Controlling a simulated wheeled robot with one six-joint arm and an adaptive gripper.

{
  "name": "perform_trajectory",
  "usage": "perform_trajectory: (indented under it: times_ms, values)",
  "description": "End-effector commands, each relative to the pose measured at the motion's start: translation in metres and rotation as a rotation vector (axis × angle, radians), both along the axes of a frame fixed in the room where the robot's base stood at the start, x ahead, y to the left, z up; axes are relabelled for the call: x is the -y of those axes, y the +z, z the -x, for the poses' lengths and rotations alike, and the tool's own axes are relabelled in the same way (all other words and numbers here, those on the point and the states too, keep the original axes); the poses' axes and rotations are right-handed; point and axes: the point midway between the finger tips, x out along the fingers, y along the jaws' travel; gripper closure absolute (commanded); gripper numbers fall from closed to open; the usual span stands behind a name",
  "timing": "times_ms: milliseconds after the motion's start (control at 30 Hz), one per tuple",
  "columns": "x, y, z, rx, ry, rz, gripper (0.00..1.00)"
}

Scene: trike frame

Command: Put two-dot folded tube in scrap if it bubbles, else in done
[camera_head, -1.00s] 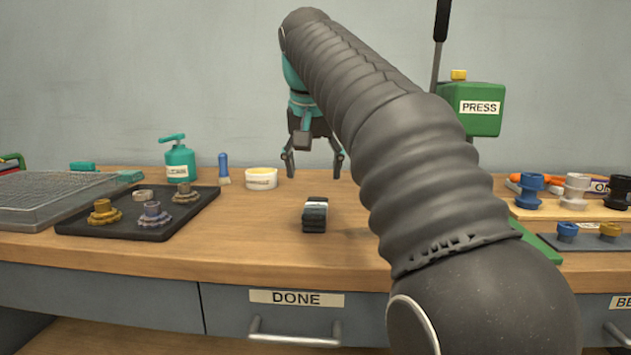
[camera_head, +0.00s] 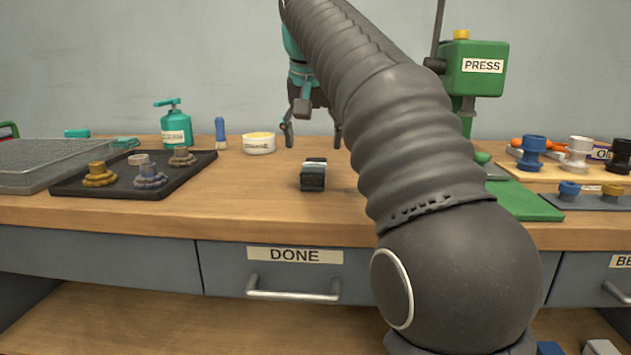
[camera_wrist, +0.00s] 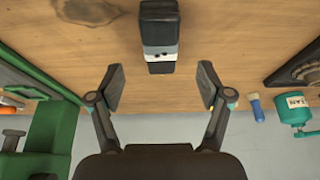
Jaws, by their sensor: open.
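The folded tube (camera_head: 313,175) is a dark, compact bundle with a pale band, lying on the wooden bench above the DONE drawer (camera_head: 294,270). In the wrist view the tube (camera_wrist: 158,35) shows two dark dots on its white band. My gripper (camera_head: 311,136) is open and empty, behind the tube and above the bench in the head view. In the wrist view its fingertips (camera_wrist: 160,74) are spread either side of the tube's near end, without touching it. The DONE drawer is shut. No scrap container can be made out.
A clear-walled tank (camera_head: 50,165) stands at the left beside a black tray (camera_head: 125,188) of metal fittings. A teal bottle (camera_head: 176,130), brush (camera_head: 220,135) and white tub (camera_head: 258,144) stand behind. A green press (camera_head: 474,70) and coloured spools (camera_head: 532,152) are at the right.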

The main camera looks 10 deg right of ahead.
Motion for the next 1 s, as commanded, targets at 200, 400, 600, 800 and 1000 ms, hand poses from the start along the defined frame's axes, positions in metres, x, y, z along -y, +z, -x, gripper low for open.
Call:
perform_trajectory:
  times_ms: [200, 400, 600, 800, 1000]
  values:
    - [0.001, -0.011, -0.004, 0.001, 0.000, -0.001, 0.22]
    - [0.003, -0.031, -0.012, -0.001, 0.000, 0.000, 0.22]
    - [0.007, -0.055, -0.022, -0.001, 0.000, 0.000, 0.22]
    - [0.007, -0.056, -0.023, 0.001, 0.000, 0.000, 0.22]
    - [0.007, -0.056, -0.023, 0.001, 0.000, 0.000, 0.54]
